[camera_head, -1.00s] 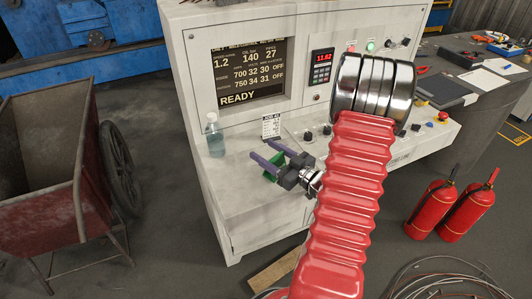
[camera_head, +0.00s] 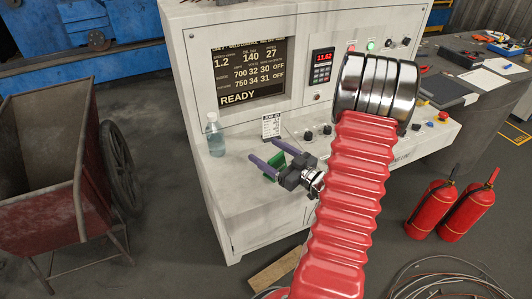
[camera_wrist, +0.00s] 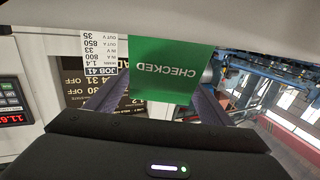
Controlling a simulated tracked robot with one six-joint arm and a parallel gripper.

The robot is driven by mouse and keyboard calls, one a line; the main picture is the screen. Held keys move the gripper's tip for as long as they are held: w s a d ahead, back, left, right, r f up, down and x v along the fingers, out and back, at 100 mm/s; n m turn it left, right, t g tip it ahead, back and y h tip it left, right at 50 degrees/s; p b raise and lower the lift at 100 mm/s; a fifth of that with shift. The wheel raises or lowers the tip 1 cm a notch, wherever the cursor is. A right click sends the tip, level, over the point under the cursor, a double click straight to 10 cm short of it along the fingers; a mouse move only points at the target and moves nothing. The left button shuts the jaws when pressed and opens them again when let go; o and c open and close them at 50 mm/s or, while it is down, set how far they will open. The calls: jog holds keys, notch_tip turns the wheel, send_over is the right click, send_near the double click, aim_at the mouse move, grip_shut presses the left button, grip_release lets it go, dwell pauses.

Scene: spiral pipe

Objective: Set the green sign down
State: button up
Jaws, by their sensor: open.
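The green sign (camera_wrist: 160,70), lettered CHECKED, appears upside down in the wrist view, between my two purple fingers. In the head view the green sign (camera_head: 274,166) is a small green patch between the fingers, partly hidden by them. It is over the pale shelf (camera_head: 230,185) of the console; I cannot tell whether its lower edge rests on it. My gripper (camera_head: 262,150) is open, with a finger on either side of the sign. Whether either finger touches it is unclear.
A white JOB 41 card (camera_head: 271,126) stands just behind my fingers, and a clear bottle (camera_head: 215,136) stands to their left. The console's screen (camera_head: 253,72) rises behind. The shelf's front left is clear. A red cart (camera_head: 45,205) stands on the floor at left.

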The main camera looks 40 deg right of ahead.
jog(key=s, duration=0.7)
jog(key=s+d, duration=0.1)
jog(key=s, duration=0.3)
jog(key=shift+s+d, duration=0.1)
jog(key=shift+s, duration=0.1)
dwell(0.7)
